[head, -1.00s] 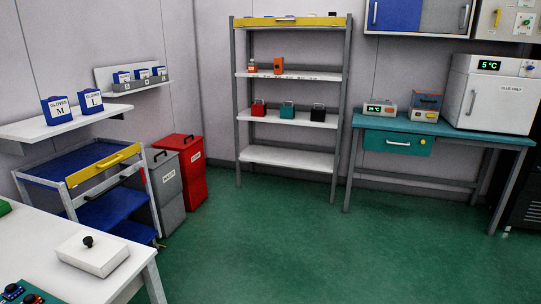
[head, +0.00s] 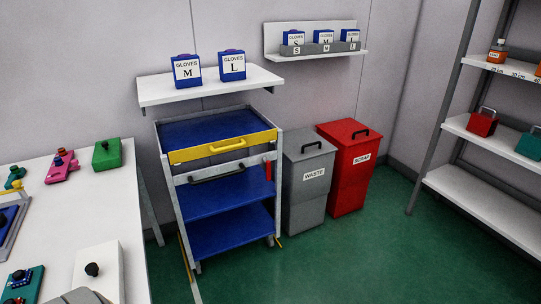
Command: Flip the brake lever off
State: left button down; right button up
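A cart with blue shelves (head: 228,233) and a yellow-fronted top drawer (head: 222,148) stands against the wall in the head view. A small red lever (head: 268,169) sits upright on the right front post of the cart, just under the yellow front. It looks like the brake lever; its exact setting is too small to tell. A dark bar handle (head: 217,174) runs across the cart below the drawer.
A grey waste bin (head: 308,180) and a red scrap bin (head: 349,165) stand close to the cart's right. A white table (head: 112,205) with several devices is at left. A wall shelf (head: 210,86) with glove boxes hangs above. Green floor (head: 340,255) is clear in front.

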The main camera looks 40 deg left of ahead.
aim_at(268, 163)
jog(key=i+j+u, duration=0.1)
jog(key=i+u, duration=0.25)
jog(key=i, duration=0.35)
jog(key=i+l+u, duration=0.1)
jog(key=i+u, duration=0.2)
jog(key=i, duration=0.4)
jog(key=z, duration=0.2)
